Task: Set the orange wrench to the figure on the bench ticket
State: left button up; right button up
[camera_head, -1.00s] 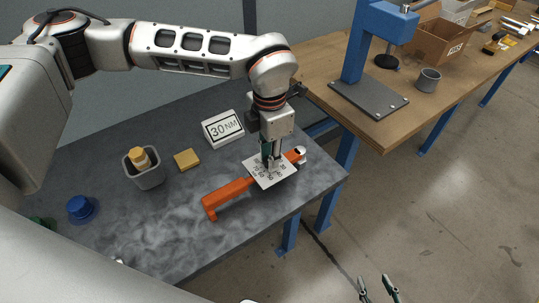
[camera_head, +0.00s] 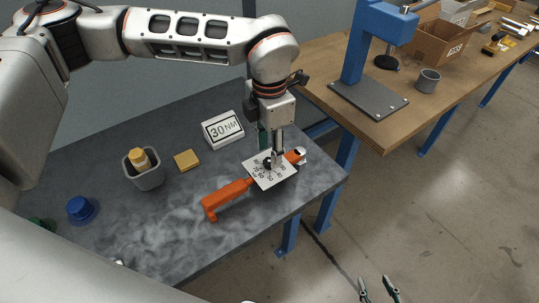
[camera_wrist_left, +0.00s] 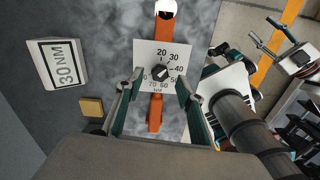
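The orange wrench (camera_head: 228,195) lies on the grey bench, with a white dial plate (camera_head: 283,178) and a black knob (camera_wrist_left: 160,73) on it. The plate carries figures including 20, 30 and 40. The knob's mark seems to point up and right, but it is too small to read surely. The bench ticket (camera_head: 223,130) reads 30 NM; it also shows in the left wrist view (camera_wrist_left: 62,65). My left gripper (camera_head: 274,158) is just above the dial, its fingers apart on either side of the knob with gaps. My right gripper (camera_head: 379,289) is open and empty at the bottom edge.
A grey cup (camera_head: 148,177) with a yellow-topped item, a yellow block (camera_head: 187,160) and a blue knob-like part (camera_head: 81,208) stand left of the wrench. A wooden bench (camera_head: 320,78) with a blue press (camera_head: 365,55) is behind right. The bench front is clear.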

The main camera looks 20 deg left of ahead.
pick_arm(q)
notch_tip(320, 180, up, 9)
dwell(0.3)
dwell(0.5)
